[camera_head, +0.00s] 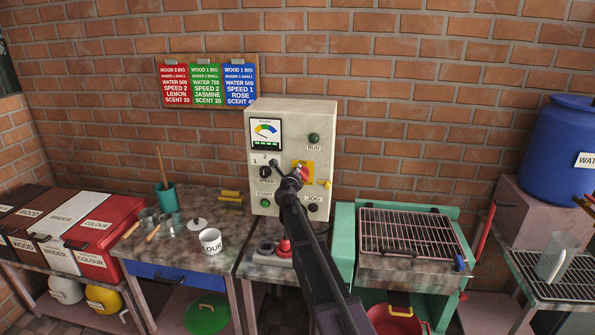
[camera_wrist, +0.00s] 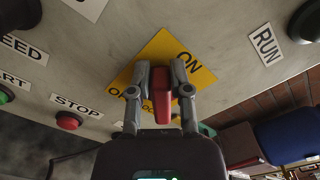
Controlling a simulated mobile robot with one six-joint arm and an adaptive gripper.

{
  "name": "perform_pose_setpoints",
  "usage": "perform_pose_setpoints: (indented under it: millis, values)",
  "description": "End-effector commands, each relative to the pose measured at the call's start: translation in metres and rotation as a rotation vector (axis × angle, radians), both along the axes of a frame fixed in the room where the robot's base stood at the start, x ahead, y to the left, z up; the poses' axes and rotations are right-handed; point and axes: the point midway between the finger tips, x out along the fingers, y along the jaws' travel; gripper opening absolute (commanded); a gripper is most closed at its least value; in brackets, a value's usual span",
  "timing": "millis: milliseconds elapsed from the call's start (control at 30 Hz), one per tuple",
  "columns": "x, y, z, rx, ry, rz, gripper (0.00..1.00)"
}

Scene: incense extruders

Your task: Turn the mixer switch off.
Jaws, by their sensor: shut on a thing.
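The mixer control box (camera_head: 295,125) is a cream cabinet against the brick wall. Its switch has a yellow plate (camera_head: 310,168) and a red handle (camera_head: 304,174). My gripper (camera_head: 300,178) is at this plate and covers part of it. In the wrist view, the red handle (camera_wrist: 161,98) lies between the two fingers of my gripper (camera_wrist: 162,88), which are shut on it. The yellow plate (camera_wrist: 172,58) shows ON at its upper right. Lettering at its lower left is partly hidden by a finger. I cannot tell which mark the handle lines up with.
The SPEED knob (camera_head: 265,172) and green START button (camera_head: 265,203) are to the left. The red STOP button (camera_wrist: 69,120) is close to my gripper. The JOG knob (camera_head: 313,208) is below.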

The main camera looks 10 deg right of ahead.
Motion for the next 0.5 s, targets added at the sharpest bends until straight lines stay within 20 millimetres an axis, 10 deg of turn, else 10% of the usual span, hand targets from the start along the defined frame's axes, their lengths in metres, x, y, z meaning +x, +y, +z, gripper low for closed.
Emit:
perform_pose_setpoints:
  millis: [500]
  values:
    - [0.000,0.002,-0.014,-0.454,0.152,-0.011,0.00]
